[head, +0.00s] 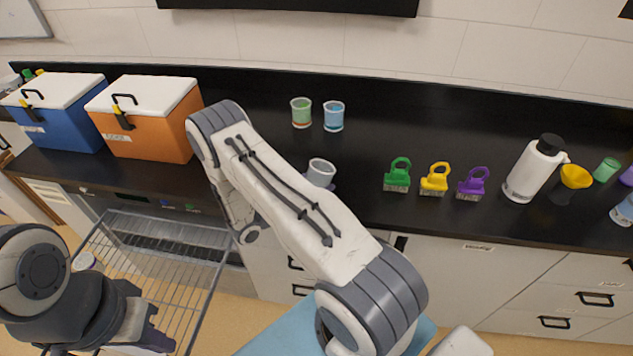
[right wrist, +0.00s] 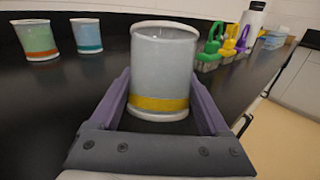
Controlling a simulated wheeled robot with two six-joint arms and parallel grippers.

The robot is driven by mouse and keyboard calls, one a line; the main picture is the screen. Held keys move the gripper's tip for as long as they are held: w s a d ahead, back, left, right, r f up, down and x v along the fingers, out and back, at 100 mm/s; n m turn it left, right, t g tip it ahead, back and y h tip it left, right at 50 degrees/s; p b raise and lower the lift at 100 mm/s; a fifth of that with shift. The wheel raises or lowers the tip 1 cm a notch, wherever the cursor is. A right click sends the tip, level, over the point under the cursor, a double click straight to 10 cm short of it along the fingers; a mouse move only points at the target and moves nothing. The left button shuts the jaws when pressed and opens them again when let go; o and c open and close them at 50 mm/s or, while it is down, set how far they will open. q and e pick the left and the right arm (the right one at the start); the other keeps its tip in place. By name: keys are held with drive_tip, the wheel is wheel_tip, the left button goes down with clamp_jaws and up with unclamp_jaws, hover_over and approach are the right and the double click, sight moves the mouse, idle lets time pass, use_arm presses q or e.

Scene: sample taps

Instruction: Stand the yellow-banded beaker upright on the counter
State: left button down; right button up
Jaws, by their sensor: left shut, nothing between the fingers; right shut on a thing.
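The yellow-banded beaker (right wrist: 165,70) is grey-white with a yellow band near its base. In the right wrist view it is upright between the purple fingers of my right gripper (right wrist: 165,115), which is shut on it. In the head view the beaker (head: 321,172) shows just beyond my right forearm, over the front part of the black counter (head: 460,130). My forearm hides most of the right gripper there. I cannot tell whether the beaker's base touches the counter. My left gripper (head: 155,338) is shut and empty at the lower left, beside the wire rack.
A green beaker (head: 301,113) and a blue beaker (head: 334,117) stand farther back. Green, yellow and purple clips (head: 434,180) and a white bottle (head: 534,170) are to the right. Blue (head: 62,112) and orange (head: 147,118) coolers stand left. A wire rack (head: 165,265) juts out below the counter.

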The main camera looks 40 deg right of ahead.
drive_tip(key=o, duration=1.3)
drive_tip(key=a+b, duration=0.4)
drive_tip(key=a, duration=0.7)
drive_tip(key=s+a+r+m+y, duration=0.3)
drive_tip(key=s+a+r+y, duration=0.2)
drive_tip(key=s+a+y, duration=0.1)
drive_tip(key=s+a+r+m+y, duration=0.4)
drive_tip(key=s+a+y, duration=0.2)
drive_tip(key=s+a, duration=0.2)
drive_tip(key=s+a+r+m+y, duration=0.3)
drive_tip(key=s+a+r+y, duration=0.2)
drive_tip(key=a, duration=0.5)
drive_tip(key=shift+s+r+m+y, duration=0.15)
drive_tip(key=shift+s+m+y, duration=0.05)
drive_tip(key=shift+s+y, duration=0.3)
drive_tip(key=shift+s+r+m+y, duration=0.15)
drive_tip(key=shift+s+m+y, duration=0.05)
drive_tip(key=shift+s+y, duration=0.3)
